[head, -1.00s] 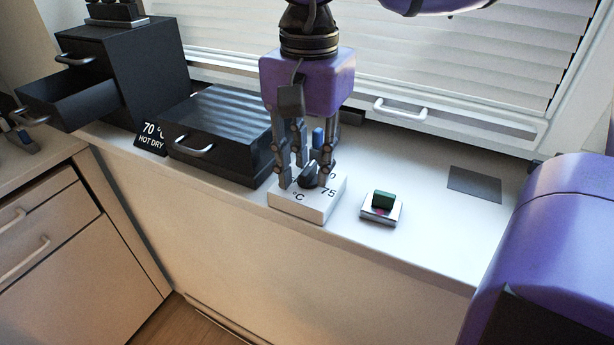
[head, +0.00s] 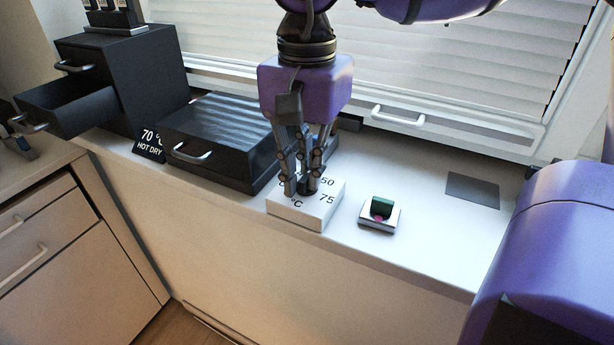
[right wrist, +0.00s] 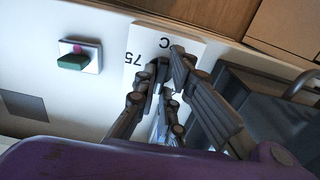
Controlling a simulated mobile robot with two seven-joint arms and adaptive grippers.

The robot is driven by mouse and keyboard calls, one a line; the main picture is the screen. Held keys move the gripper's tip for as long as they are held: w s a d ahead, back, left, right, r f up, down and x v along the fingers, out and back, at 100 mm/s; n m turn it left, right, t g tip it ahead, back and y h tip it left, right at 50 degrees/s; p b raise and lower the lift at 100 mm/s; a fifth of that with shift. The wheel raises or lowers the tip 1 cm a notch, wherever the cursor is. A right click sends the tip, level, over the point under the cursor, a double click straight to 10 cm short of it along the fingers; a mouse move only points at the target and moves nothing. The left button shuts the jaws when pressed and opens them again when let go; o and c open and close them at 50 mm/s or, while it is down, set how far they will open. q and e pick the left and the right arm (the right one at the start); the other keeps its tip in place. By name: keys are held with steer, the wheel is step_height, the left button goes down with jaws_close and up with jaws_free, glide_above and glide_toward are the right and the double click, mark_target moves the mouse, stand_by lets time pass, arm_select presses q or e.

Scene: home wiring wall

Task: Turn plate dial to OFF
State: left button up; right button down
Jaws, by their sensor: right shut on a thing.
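The dial plate is a white block (head: 322,210) on the sill, marked 50, 75 and °C. Its other marks are hidden by fingers, and I cannot read where the dial points. My right gripper (head: 304,188) comes down from above with its fingers closed around the small dark dial knob, which is almost wholly covered. The right wrist view shows the plate (right wrist: 142,68) with 75 and C, and the gripper's fingers (right wrist: 166,72) together over the dial. My left gripper is not in view.
A green-topped switch (head: 381,210) on a small base stands right of the plate. A black drawer box (head: 222,135) stands close on the left, with a 70 °C HOT DRY sign (head: 150,143) beyond it. A flat grey patch (head: 472,190) lies on the right sill.

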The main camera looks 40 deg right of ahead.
stand_by(0.4)
steer(key=shift+n+b, duration=0.4)
steer(key=shift+n, duration=0.6)
steer(key=shift+n+b, duration=0.35)
steer(key=shift+n, duration=0.65)
steer(key=shift+n+b, duration=0.35)
steer(key=shift+n, duration=0.65)
